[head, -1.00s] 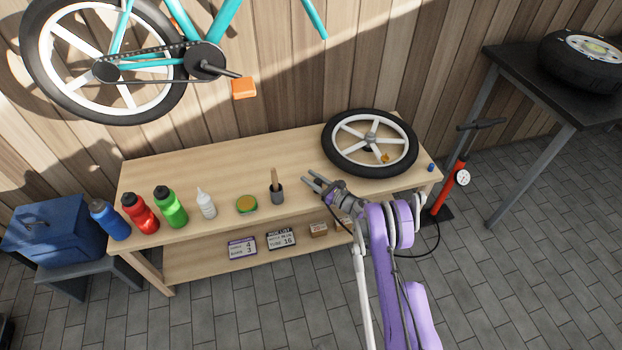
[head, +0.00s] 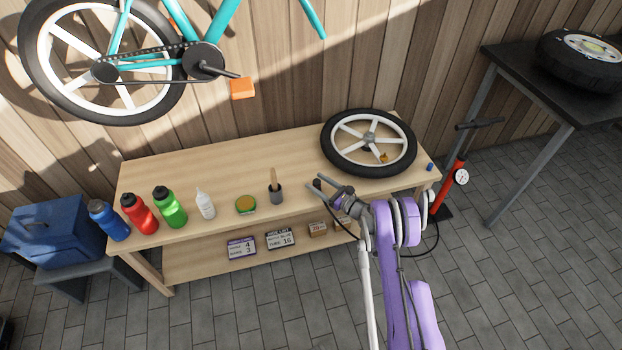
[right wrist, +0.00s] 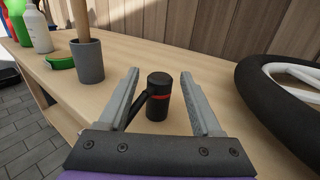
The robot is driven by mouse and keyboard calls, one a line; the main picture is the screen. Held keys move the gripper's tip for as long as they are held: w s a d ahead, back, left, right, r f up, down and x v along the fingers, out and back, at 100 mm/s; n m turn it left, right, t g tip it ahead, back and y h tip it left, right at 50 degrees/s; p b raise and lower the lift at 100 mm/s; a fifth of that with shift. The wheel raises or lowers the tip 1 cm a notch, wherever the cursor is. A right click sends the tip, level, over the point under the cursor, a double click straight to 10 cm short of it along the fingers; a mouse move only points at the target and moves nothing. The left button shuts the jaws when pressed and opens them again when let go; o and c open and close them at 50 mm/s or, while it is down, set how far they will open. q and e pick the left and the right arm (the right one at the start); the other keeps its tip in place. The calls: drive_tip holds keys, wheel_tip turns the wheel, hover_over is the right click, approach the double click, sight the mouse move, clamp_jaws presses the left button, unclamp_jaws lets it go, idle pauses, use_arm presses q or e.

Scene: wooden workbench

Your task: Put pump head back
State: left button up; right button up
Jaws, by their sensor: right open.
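The pump head (right wrist: 157,104), a black cylinder with a red ring and a black side lever, stands upright on the workbench (head: 172,176) in the right wrist view. My right gripper (right wrist: 160,74) is open, with its grey fingers on either side of the pump head and no clear contact. In the head view, my right gripper (head: 322,182) is over the bench's front part, left of the wheel. The pump head is hard to tell from the fingers there. The floor pump (head: 452,180), red with a white gauge, stands right of the bench. My left gripper is out of view.
The spoked wheel (head: 335,160) lies right of the gripper. A brush cup (head: 277,195), a round tin (head: 246,205) and several bottles stand to the left. Boxes (head: 281,239) sit on the lower shelf. The back left of the bench top is clear.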

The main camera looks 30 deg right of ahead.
drive_tip(key=v, duration=0.8)
drive_tip(key=w+r+m+t+h, duration=0.1)
drive_tip(key=w+r+m+h, duration=0.2)
drive_tip(key=r+m, duration=0.5)
drive_tip(key=w+r+m+t+h, duration=0.1)
drive_tip(key=w+r+m+h, duration=0.3)
drive_tip(key=r, duration=0.6)
drive_tip(key=s+a+r+m+g+h, duration=0.35)
drive_tip(key=r+m, duration=0.35)
drive_tip(key=m, duration=0.4)
drive_tip(key=s+a+f+m+g+y, duration=0.1)
drive_tip(key=s+a+m, duration=0.4)
drive_tip(key=s, duration=0.6)
drive_tip(key=s+a+f+m+g+y, duration=0.2)
drive_tip(key=s+a+m+g, duration=0.4)
drive_tip(key=s, duration=0.5)
drive_tip(key=s+a+f+m+g+y, duration=0.1)
drive_tip(key=s+a+f+m+g, duration=0.2)
drive_tip(key=s, duration=0.9)
drive_tip(key=a+m+g, duration=0.1)
drive_tip(key=a+m, duration=0.2)
drive_tip(key=a, duration=0.2)
drive_tip(key=shift+a, duration=0.25)
